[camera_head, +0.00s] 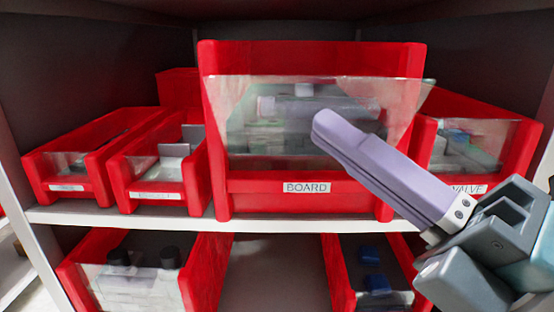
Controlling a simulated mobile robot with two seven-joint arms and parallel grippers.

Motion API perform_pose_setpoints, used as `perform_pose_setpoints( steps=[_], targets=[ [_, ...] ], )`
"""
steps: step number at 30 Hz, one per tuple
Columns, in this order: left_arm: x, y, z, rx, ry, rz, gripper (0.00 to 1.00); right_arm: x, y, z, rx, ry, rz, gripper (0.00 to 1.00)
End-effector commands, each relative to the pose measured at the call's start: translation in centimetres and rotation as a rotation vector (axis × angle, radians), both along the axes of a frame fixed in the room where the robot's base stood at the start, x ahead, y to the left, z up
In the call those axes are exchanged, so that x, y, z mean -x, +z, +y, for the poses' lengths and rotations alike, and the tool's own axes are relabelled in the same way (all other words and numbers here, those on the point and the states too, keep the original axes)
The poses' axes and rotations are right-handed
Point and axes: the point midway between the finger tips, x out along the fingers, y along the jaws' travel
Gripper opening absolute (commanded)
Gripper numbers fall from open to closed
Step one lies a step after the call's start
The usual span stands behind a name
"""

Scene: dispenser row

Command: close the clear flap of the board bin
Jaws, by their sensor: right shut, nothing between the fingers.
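The board bin (212,180) is a large red bin in the middle of the shelf, with a "BOARD" label on its lower front. Its clear flap (245,90) spans the opening above the label. The flap's top edge looks wider than the bin and leans outward, so it stands partly open. Blurred green and grey contents show through it. My right gripper (322,122) comes in from the lower right, its pale purple fingers shut and empty. The fingertips overlap the flap's middle; I cannot tell whether they touch it. My left gripper is not in view.
Two small red bins (95,150) with clear fronts stand left of the board bin. The valve bin (505,135) is close on the right, partly behind my gripper. Below the white shelf edge (270,225) are more red bins (208,275) with a gap between them.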

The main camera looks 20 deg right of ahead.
Motion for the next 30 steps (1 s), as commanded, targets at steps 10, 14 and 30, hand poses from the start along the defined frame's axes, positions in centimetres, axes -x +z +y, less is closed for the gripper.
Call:
perform_pose_setpoints(
  steps=[10, 14, 30],
  targets=[
    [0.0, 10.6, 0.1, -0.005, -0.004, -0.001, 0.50, -2.5, 4.1, -0.7, -0.083, 0.000, 0.301, 0.00],
    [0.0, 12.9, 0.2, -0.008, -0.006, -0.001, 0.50, -3.5, 4.6, -1.0, -0.109, 0.000, 0.391, 0.00],
    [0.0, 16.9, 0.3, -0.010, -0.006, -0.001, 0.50, -5.3, 4.5, -1.5, -0.164, 0.000, 0.570, 0.00]
  ],
)
